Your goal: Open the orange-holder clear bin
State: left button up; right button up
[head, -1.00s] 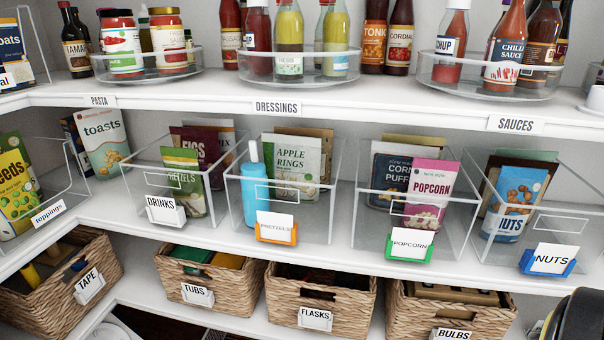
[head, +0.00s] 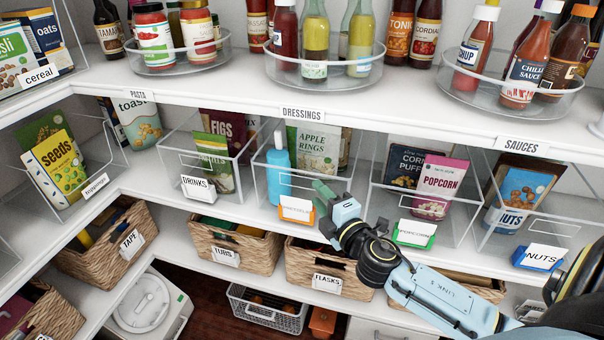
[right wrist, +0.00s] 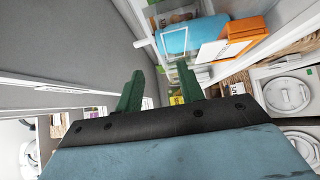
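The clear bin (head: 262,186) with the orange label holder (head: 296,208) stands on the middle shelf, between the DRINKS bin and the popcorn bin. My right gripper (head: 326,194) is in front of this bin's right side, just right of the orange holder. In the right wrist view its two green fingers (right wrist: 160,88) are apart with nothing seen between them; the orange holder (right wrist: 240,38) shows at upper right. I cannot tell whether a finger touches the bin. My left gripper is not in view.
The popcorn bin (head: 376,198) with a green holder and the nuts bin (head: 484,238) with a blue holder stand to the right. The DRINKS bin (head: 170,160) is at left. Woven baskets (head: 285,256) stand below. The upper shelf edge (head: 245,106) runs above the bins.

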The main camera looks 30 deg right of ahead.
aim_at(300, 174)
jog(key=w, duration=0.9)
jog(key=shift+d, duration=0.4)
grip_shut()
